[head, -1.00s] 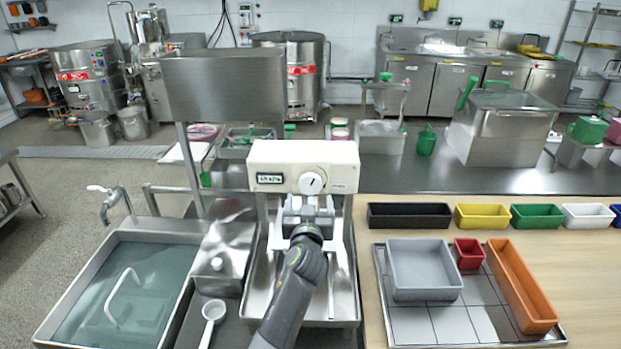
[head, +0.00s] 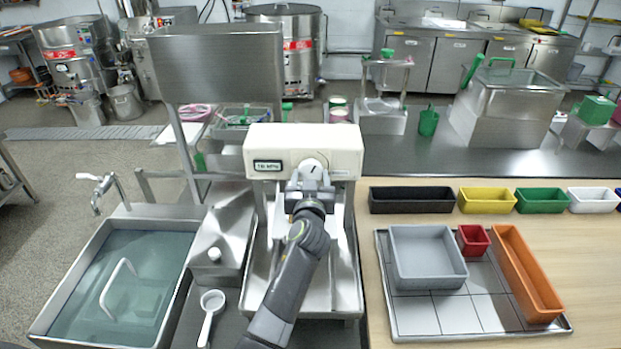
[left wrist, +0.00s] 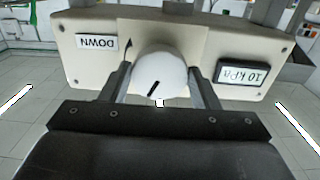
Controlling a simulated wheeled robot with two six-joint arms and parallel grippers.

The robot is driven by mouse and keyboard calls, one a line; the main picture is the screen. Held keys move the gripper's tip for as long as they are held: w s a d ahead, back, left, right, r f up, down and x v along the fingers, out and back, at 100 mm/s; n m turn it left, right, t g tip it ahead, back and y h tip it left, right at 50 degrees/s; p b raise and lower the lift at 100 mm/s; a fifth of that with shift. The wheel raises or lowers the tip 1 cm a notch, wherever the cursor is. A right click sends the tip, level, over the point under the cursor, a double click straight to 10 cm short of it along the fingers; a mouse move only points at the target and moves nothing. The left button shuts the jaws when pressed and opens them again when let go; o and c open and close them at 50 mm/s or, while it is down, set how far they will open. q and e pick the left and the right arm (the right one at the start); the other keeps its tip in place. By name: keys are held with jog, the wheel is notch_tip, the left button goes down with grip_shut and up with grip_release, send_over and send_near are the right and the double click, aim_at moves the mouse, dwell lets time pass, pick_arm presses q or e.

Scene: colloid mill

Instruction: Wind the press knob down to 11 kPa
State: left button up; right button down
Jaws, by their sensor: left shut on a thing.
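The press (head: 225,157) is a cream box on a metal stand, in the middle of the head view. Its white round press knob (head: 313,165) is on the front, with a dark pointer line. My left gripper (head: 311,182) is shut on the knob, with a finger on each side. The left wrist view shows the knob (left wrist: 160,78) between the fingers, its line slanted. A DOWN label (left wrist: 97,44) and the display (left wrist: 243,75) flank it upside down; the display appears to read 10 kPa. In the head view the display (head: 268,166) is too small to read surely. My right gripper is not in view.
A sink of water (head: 130,285) lies to the left, with a white scoop (head: 212,303) beside it. On the right, a tiled tray (head: 420,318) holds grey, red and orange bins. A row of coloured bins stands behind it.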

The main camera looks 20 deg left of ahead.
pick_arm(q)
jog(key=shift+c, duration=1.1)
jog(key=shift+m+b, duration=0.4)
jog(key=shift+m, duration=0.6)
jog(key=o, duration=1)
